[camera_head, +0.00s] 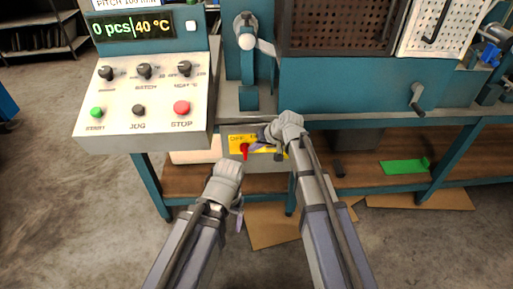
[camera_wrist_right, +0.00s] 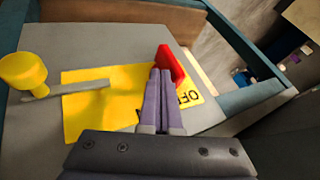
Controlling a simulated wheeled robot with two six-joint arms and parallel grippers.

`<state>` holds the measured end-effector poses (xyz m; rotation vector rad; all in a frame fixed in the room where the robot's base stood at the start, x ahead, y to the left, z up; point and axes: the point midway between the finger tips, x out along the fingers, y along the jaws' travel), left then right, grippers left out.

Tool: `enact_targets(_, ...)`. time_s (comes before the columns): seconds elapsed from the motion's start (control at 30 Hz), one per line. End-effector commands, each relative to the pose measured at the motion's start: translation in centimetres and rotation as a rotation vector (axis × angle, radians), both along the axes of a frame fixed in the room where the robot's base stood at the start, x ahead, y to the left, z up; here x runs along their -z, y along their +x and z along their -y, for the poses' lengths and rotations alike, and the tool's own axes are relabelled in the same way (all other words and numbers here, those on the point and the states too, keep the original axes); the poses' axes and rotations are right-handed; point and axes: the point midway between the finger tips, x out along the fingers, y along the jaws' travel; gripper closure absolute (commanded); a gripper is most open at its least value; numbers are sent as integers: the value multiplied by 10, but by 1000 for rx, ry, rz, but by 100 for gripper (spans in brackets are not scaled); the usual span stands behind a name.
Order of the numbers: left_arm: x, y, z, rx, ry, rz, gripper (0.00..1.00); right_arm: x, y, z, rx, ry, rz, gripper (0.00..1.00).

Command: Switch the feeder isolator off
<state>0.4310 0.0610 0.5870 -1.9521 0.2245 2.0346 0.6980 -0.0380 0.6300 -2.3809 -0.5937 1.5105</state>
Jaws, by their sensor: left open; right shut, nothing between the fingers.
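The feeder isolator is a grey box (camera_head: 233,164) low under the bench, with a yellow plate (camera_head: 234,149) marked OFF. Its red handle (camera_head: 245,148) is beside the OFF lettering; the right wrist view also shows the red handle (camera_wrist_right: 170,65). My right gripper (camera_head: 259,146) is at the plate, just right of the handle. In the right wrist view its fingers (camera_wrist_right: 161,73) are shut and empty, their tips against or very close to the handle; contact is unclear. My left gripper (camera_head: 239,214) is open, in front of and below the box.
A yellow knob (camera_wrist_right: 22,72) with a grey bar stands on the box face. The control panel (camera_head: 145,85) overhangs at upper left. A wooden shelf (camera_head: 360,178) carries a green piece (camera_head: 404,166). Cardboard (camera_head: 268,228) lies on the floor.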

Motion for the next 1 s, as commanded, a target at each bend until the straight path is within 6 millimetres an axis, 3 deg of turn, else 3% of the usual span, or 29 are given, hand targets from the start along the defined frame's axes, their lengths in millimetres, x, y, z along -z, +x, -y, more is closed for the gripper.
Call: enact_targets(1.0,-20,0,1,-1,-3,-1,19,-6,0,-8,-3,-156,-2,100)
